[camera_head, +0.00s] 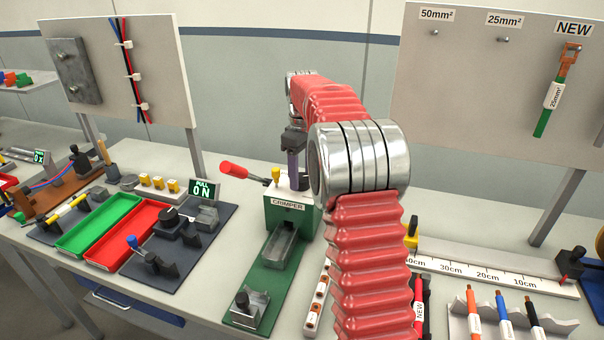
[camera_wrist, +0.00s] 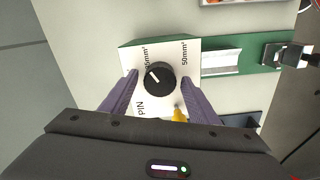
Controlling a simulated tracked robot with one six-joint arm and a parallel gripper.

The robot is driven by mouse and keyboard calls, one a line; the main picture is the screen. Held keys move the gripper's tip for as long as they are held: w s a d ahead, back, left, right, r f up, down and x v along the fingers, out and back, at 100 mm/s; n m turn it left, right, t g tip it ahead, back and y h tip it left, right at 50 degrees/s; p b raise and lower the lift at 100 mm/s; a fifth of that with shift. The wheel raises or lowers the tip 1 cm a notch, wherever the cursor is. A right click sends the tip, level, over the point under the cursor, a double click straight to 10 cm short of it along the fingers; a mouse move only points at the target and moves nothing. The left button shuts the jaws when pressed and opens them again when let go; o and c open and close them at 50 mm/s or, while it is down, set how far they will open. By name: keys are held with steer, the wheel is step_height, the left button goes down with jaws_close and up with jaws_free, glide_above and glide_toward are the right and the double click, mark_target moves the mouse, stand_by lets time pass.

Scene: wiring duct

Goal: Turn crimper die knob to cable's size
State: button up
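The crimper (camera_head: 288,205) is a green and white block on a green base. Its black die knob (camera_wrist: 160,78) sits on the white face; its white pointer line aims up-left, towards a partly hidden "5mm²" label. In the head view my gripper (camera_head: 294,160) points down over the crimper, hiding the knob. A green cable (camera_head: 542,123) tagged 25mm² hangs under "NEW".
A red-handled lever (camera_head: 240,172) sticks out left of the crimper. A yellow part (camera_wrist: 179,114) is close to my right finger. Green (camera_head: 98,225) and red trays lie left. A ruler (camera_head: 480,272) and several cable pieces lie right.

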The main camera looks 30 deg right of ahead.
steer(key=c, duration=0.9)
steer(key=shift+m, duration=0.3)
steer(key=m, duration=1.1)
steer(key=shift+m, duration=0.3)
steer(key=o, duration=1.1)
steer(key=shift+c, duration=0.2)
